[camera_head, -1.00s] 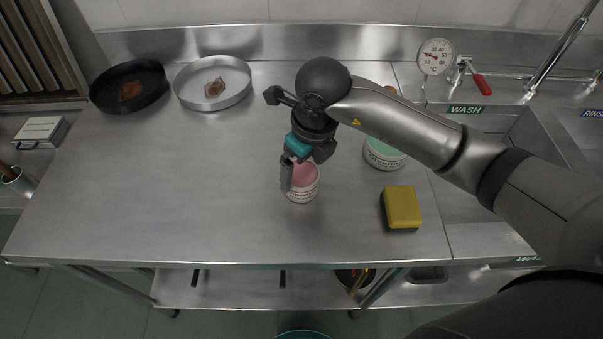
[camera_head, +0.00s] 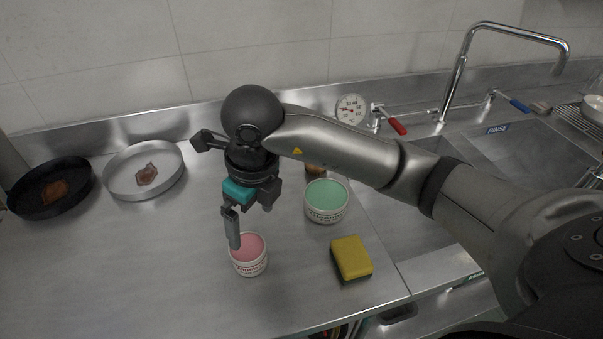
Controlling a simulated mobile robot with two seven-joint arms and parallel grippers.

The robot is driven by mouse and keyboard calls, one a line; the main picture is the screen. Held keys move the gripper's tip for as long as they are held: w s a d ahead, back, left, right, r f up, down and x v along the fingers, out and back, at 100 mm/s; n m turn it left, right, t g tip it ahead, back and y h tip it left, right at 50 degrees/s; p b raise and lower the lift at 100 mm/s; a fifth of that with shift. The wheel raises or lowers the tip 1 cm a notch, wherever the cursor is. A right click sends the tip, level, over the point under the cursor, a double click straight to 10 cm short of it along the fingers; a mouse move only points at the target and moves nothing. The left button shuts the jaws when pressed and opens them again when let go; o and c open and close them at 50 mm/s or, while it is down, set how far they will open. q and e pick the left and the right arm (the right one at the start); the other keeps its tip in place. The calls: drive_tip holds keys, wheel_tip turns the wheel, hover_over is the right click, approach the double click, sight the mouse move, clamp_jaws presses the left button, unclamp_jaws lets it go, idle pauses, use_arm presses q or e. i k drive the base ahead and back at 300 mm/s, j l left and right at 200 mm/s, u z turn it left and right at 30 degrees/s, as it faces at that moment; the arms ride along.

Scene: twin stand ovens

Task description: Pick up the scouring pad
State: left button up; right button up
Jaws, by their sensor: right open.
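The scouring pad (camera_head: 351,257) is a yellow block with a dark green underside. It lies flat on the steel counter (camera_head: 130,270), near the front edge at the right. My right gripper (camera_head: 250,222) points down to the left of the pad and behind it, above or just behind the pink tub. It is open and apart from the pad. One finger shows in front of the pink tub's left rim; I cannot tell whether it touches. My left gripper is out of view.
A tub with pink contents (camera_head: 249,257) stands left of the pad. A tub with green contents (camera_head: 326,201) stands behind it. A dark pan (camera_head: 50,187) and a light pan (camera_head: 144,170) are at the back left. The sink (camera_head: 530,150) is at the right.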

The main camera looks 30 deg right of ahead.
sight(353, 264)
drive_tip(key=z, duration=1.5)
